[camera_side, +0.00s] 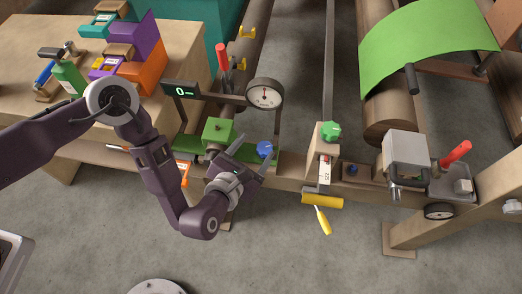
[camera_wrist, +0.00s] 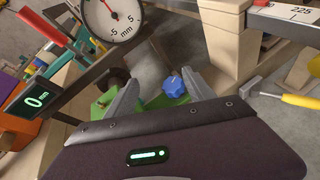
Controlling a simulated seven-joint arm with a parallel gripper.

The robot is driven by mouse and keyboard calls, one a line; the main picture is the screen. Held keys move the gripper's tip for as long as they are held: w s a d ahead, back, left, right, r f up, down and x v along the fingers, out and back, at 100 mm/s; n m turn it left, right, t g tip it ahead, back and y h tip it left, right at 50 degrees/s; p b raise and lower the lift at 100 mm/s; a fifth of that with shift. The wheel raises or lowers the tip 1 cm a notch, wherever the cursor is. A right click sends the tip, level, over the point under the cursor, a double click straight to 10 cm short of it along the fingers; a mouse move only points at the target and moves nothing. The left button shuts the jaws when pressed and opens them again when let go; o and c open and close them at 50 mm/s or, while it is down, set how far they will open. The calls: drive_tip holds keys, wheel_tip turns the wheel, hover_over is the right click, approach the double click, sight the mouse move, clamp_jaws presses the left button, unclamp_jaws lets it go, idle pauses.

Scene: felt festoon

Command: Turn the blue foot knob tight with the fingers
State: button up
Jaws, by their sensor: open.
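The blue knob (camera_side: 265,149) has a lobed rim and stands on the beam near a green base plate. It also shows in the wrist view (camera_wrist: 174,86), between and just beyond my fingers, nearer the right one. My gripper (camera_side: 251,153) is open beside it, and its spread fingers also show in the wrist view (camera_wrist: 163,77). Nothing is held. I cannot tell whether a finger touches the knob.
A dial gauge (camera_side: 264,94) and a digital display (camera_side: 181,91) sit on a bar close behind. A green block (camera_side: 218,131) stands left of the knob. A green knob (camera_side: 330,131) tops a post to the right.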

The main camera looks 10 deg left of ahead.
sight(265, 152)
drive_tip(key=d+f+m+y, duration=0.2)
drive_tip(key=m+y, duration=0.1)
drive_tip(key=m, duration=1.1)
drive_tip(key=d+f+m+y, duration=0.1)
drive_tip(key=f+m+y, duration=0.2)
drive_tip(key=m, duration=1)
drive_tip(key=x, duration=0.6)
drive_tip(key=shift+w+f, duration=0.1)
drive_tip(key=shift+f, duration=0.05)
drive_tip(key=shift+c, duration=0.2)
